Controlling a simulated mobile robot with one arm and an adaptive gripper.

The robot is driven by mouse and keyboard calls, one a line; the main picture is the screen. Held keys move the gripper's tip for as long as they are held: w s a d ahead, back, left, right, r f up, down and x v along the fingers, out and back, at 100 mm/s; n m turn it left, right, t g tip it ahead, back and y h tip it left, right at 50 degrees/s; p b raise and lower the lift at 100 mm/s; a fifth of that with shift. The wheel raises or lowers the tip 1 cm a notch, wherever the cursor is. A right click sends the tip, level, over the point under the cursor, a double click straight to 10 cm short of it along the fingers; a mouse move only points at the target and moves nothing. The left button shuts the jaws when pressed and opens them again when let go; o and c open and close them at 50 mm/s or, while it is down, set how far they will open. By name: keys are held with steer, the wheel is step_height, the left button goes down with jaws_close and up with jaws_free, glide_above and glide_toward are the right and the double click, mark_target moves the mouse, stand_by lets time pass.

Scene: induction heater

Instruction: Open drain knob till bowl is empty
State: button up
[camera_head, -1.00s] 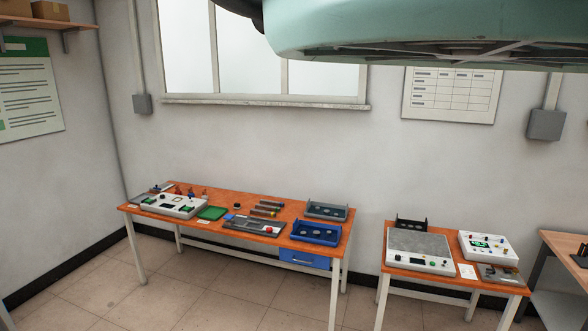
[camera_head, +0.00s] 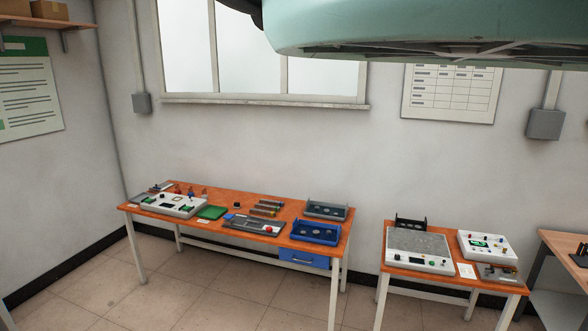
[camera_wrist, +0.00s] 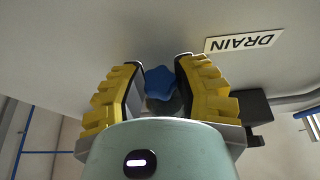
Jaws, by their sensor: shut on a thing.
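In the wrist view a blue lobed drain knob (camera_wrist: 160,83) sits between the two yellow-padded fingers of my gripper (camera_wrist: 158,84). The fingers are closed on the knob's sides. A white label reading DRAIN (camera_wrist: 244,42) shows upside down to the right of the knob, on the pale surface it is mounted on. A dark round part shows just below the knob. The bowl and its contents are not visible in either view. My gripper does not show in the head view.
In the wrist view a black block (camera_wrist: 252,106) and a grey pipe lie right of the fingers. In the head view, a long orange workbench (camera_head: 285,211) with devices and trays and a smaller table (camera_head: 392,272) stand by the wall, with open floor in front.

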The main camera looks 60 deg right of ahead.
jaws_close()
steer(key=n+y+b, duration=0.1)
steer(key=g+y+b, duration=0.1)
steer(key=y, duration=0.1)
steer(key=shift+d+f+n+b, duration=0.15)
steer(key=shift+f+n+b, duration=0.05)
steer(key=shift+n+b, duration=0.2)
steer(key=shift+r+n+g+y+b, duration=0.2)
steer(key=shift+n+g+y+b, duration=0.4)
steer(key=shift+y+b, duration=0.5)
steer(key=o, duration=0.8)
jaws_free()
